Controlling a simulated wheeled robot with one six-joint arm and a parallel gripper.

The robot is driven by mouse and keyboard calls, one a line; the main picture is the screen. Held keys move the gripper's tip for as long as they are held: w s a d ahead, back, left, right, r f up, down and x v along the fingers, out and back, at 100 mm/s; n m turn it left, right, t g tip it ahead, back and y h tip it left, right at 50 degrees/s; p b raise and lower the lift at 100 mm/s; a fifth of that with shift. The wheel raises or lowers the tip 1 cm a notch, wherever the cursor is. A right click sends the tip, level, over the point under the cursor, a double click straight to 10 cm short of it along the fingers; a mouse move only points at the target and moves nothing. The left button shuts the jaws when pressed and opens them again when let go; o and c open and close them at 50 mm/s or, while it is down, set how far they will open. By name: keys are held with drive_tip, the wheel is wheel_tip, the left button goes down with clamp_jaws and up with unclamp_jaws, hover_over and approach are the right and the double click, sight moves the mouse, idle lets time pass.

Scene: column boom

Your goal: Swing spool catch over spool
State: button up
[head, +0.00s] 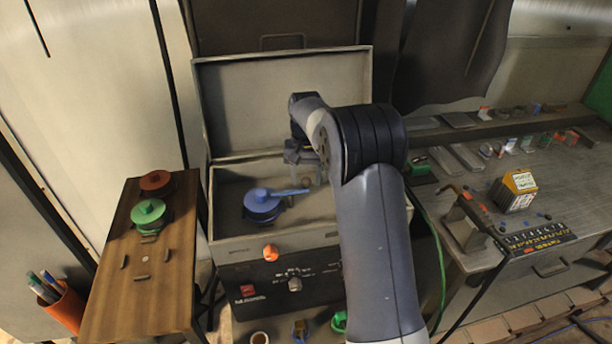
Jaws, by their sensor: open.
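A blue spool (260,206) with a round knob on top sits inside the open metal box, toward its left. A lighter blue bar (291,192), which looks like the spool catch, lies to the right of the knob and points right. Whether the bar crosses the spool's top or only meets its edge is too small to tell. My gripper (308,178) is over the box's inside, near the right end of the bar. It is open, with nothing seen between its fingers. My arm hides the box's right side.
The box's lid (257,98) stands open behind. An orange knob (270,253) is on the box front. A wooden table (150,290) at left bears a green spool (148,213) and a brown spool (156,182). A cluttered workbench (510,205) stands at right.

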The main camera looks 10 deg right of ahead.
drive_tip(key=shift+r, duration=0.1)
wheel_tip(320, 180, up, 11)
drive_tip(key=shift+f+b, duration=0.2)
drive_tip(key=shift+b, duration=0.1)
idle(0.4)
wheel_tip(320, 180, down, 11)
drive_tip(key=shift+s+r+p, duration=0.1)
drive_tip(key=shift+p, duration=0.25)
drive_tip(key=shift+f+m+b, duration=0.25)
drive_tip(key=shift+m+b, duration=0.15)
drive_tip(key=shift+b, duration=0.05)
drive_tip(key=shift+s+r+m+b, duration=0.15)
drive_tip(key=shift+s+m+b, duration=0.25)
drive_tip(key=shift+m, duration=0.3)
drive_tip(key=shift+r, duration=0.15)
